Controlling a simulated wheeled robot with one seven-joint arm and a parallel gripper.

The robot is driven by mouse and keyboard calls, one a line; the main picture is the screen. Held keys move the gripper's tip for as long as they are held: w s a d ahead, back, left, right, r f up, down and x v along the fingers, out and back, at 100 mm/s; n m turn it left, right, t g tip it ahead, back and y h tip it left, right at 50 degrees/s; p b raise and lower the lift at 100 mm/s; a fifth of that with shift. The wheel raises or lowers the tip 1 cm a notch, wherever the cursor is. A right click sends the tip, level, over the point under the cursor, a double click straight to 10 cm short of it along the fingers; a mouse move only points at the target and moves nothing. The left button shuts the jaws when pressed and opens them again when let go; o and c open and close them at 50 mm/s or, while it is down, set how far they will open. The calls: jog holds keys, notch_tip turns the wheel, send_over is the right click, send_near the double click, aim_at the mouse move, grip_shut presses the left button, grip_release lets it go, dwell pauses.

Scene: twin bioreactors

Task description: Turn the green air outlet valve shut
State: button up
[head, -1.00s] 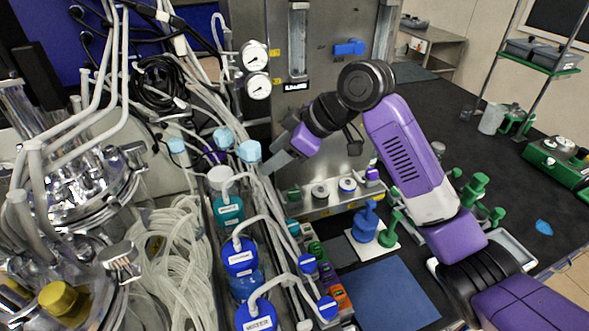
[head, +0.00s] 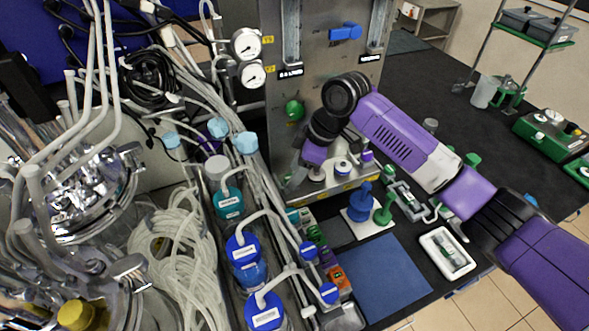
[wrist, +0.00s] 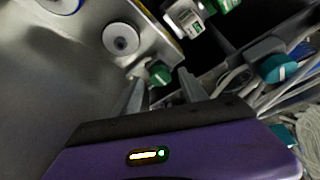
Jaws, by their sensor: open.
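A small green valve handle (wrist: 160,73) shows in the wrist view, just beyond and between my fingertips, near the lower edge of the steel panel. I cannot tell whether the fingers touch it. My gripper (wrist: 160,80) is open, its two grey fingers apart and nothing clamped. In the head view my gripper (head: 291,182) points down at the left end of the panel's lower ledge, and it hides the handle there. A round green knob (head: 294,110) sits higher on the panel, above my gripper. No label on either green part is readable.
White round fittings (wrist: 122,38) sit on the ledge beside the handle. White tubing and blue-capped bottles (head: 242,248) crowd the left. A blue valve handle (head: 345,32) is high on the panel. A blue mat (head: 380,275) lies clear in front.

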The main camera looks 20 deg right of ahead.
jog(key=shift+a+f, duration=0.15)
jog(key=shift+f, duration=0.25)
grip_shut()
jog(key=m+p, duration=0.1)
jog(key=m+t+p, duration=0.1)
jog(key=m, duration=0.1)
jog(key=shift+s+a+r, duration=0.1)
jog(key=shift+a, duration=0.1)
jog(key=m+h, duration=0.1)
jog(key=m, duration=0.1)
jog(key=m+h, duration=0.1)
jog(key=m, duration=0.1)
jog(key=shift+s+a+t, duration=0.1)
jog(key=shift+a+t, duration=0.05)
jog(key=shift+t, duration=0.25)
jog(key=m, duration=0.2)
jog(key=m+h, duration=0.1)
jog(key=m, duration=0.1)
jog(key=m+h, duration=0.1)
jog(key=shift+a+m, duration=0.25)
jog(key=shift+m, duration=0.15)
jog(key=shift+m+h, duration=0.8)
jog(key=shift+m, duration=1)
